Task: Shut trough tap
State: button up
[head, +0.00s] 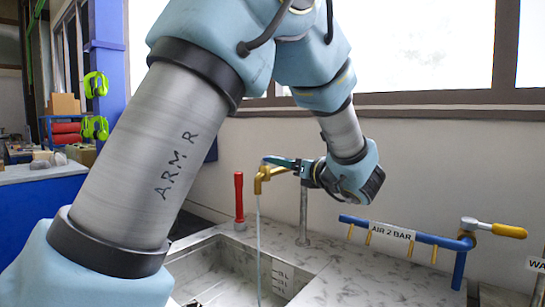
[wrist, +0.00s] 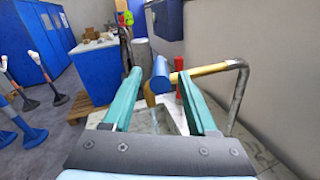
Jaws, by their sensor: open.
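The brass trough tap (head: 262,179) stands on a grey upright pipe at the back of the trough (head: 205,270). A thin stream of water (head: 258,235) runs from its spout into the trough. In the wrist view the tap's blue lever (wrist: 161,75) lies between my gripper's (wrist: 159,78) two teal fingers, and the brass body (wrist: 210,69) passes behind the right finger. My gripper (head: 283,163) is open around the lever. Gaps show on both sides of the lever in the wrist view. In the head view the fingers partly hide the lever.
A red upright handle (head: 239,197) stands left of the tap. The wall is close behind the tap. The counter (head: 330,258) between tap and blue pipe is clear.

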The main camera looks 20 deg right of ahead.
jog(key=p+x, duration=0.1)
jog(key=x, duration=0.5)
jog(key=shift+w+p, duration=0.15)
jog(key=shift+p, duration=0.15)
jog(key=shift+f, duration=0.1)
grip_shut()
dwell(1.0)
